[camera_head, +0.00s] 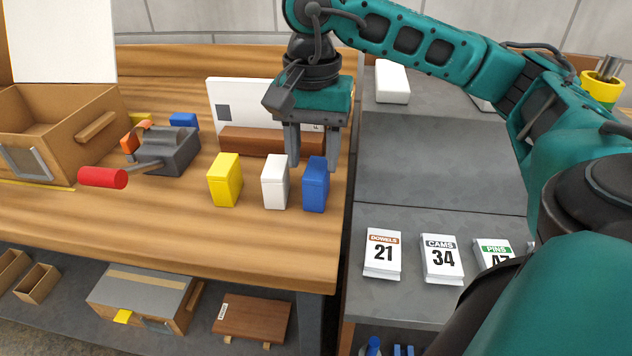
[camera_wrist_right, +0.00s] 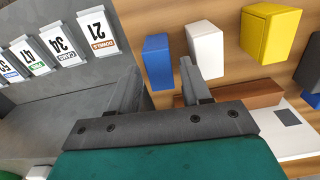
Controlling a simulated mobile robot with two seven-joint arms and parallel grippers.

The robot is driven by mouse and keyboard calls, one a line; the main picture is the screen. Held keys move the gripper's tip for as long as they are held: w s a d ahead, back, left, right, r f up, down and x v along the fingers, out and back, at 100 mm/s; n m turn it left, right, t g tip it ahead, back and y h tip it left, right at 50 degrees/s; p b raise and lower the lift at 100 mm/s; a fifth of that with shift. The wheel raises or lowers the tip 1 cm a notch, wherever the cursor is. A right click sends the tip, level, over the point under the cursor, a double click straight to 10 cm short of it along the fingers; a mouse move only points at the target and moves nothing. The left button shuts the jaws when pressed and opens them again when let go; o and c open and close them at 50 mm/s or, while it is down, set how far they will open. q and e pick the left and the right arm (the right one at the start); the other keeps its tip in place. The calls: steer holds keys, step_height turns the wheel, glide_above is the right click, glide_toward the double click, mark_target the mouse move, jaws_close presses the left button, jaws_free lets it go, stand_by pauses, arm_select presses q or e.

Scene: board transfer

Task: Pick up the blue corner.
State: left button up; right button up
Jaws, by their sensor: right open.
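The blue corner (camera_head: 315,186) is a small upright blue block near the right edge of the wooden workbench, rightmost in a row with a white block (camera_head: 274,183) and a yellow block (camera_head: 225,181). My right gripper (camera_head: 313,165) is open and empty, pointing down just behind the blue corner. In the right wrist view the blue corner (camera_wrist_right: 157,62) shows just beyond the gap between the two fingers (camera_wrist_right: 163,78), with the white block (camera_wrist_right: 205,50) close beside one fingertip. I cannot tell whether any finger touches a block. My left gripper is not in view.
A grey vise (camera_head: 168,150) with a red handle and a cardboard box (camera_head: 60,120) stand left. A brown wooden bar (camera_head: 255,142) and white panel (camera_head: 240,97) are behind the blocks. Number cards (camera_head: 382,254) lie on the grey surface right. The bench front is clear.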

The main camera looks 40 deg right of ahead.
mark_target(316, 169)
steer(key=shift+f, duration=0.7)
steer(key=f, duration=0.2)
steer(key=d+f+b, duration=0.1)
steer(key=f, duration=0.2)
steer(key=shift+w, duration=0.15)
steer(key=shift+c, duration=0.8)
steer(key=c, duration=0.6)
steer(key=shift+o, duration=0.2)
steer(key=shift+r, duration=0.1)
